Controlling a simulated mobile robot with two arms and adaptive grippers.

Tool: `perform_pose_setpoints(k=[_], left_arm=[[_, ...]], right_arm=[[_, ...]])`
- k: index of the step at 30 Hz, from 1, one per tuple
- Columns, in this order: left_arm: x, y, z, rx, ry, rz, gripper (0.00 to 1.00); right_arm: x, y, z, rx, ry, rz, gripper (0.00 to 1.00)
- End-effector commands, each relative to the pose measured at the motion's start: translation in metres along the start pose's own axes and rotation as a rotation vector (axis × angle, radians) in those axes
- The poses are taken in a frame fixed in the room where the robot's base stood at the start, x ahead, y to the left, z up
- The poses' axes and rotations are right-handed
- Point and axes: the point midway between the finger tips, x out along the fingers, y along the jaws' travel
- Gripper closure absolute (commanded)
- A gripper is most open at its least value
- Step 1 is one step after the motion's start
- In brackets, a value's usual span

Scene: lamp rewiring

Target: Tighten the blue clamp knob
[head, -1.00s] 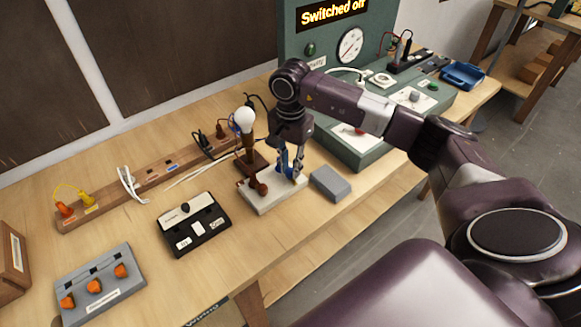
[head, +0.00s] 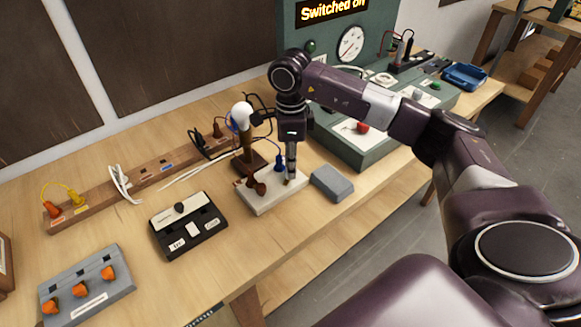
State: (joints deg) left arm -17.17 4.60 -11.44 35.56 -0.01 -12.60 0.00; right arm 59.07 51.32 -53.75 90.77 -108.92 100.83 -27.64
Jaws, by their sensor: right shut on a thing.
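A pale terminal block (head: 268,205) lies on the bench. Brown knobs (head: 258,187) stand at its left end. At its right end, a blue piece (head: 280,161) with a blue wire shows just left of my fingers. My right gripper (head: 291,178) points straight down over this end, its fingers seen nearly edge-on, one behind the other. It is shut on what appears to be the blue clamp knob, mostly hidden by the fingers. The lamp with its white bulb (head: 242,114) stands behind the block. My left gripper is out of view.
A grey box (head: 331,184) sits close to the right of the block. A black switch box (head: 189,226) and a grey box with orange knobs (head: 82,290) are to the left. The green test panel (head: 372,154) stands behind right. Wires lie behind the lamp.

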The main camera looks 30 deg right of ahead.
Motion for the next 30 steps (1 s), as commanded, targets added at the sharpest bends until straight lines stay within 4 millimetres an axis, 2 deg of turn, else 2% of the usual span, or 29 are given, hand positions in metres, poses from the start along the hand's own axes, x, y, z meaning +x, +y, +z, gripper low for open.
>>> perform_pose_setpoints(k=[12, 30], left_arm=[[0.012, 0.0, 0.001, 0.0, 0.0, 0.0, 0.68], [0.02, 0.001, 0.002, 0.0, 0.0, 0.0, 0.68]], right_arm=[[0.0, 0.0, 0.0, 0.397, -0.001, -0.003, 1.0], [-0.001, 0.001, 0.001, 0.967, -0.001, -0.002, 1.0]])
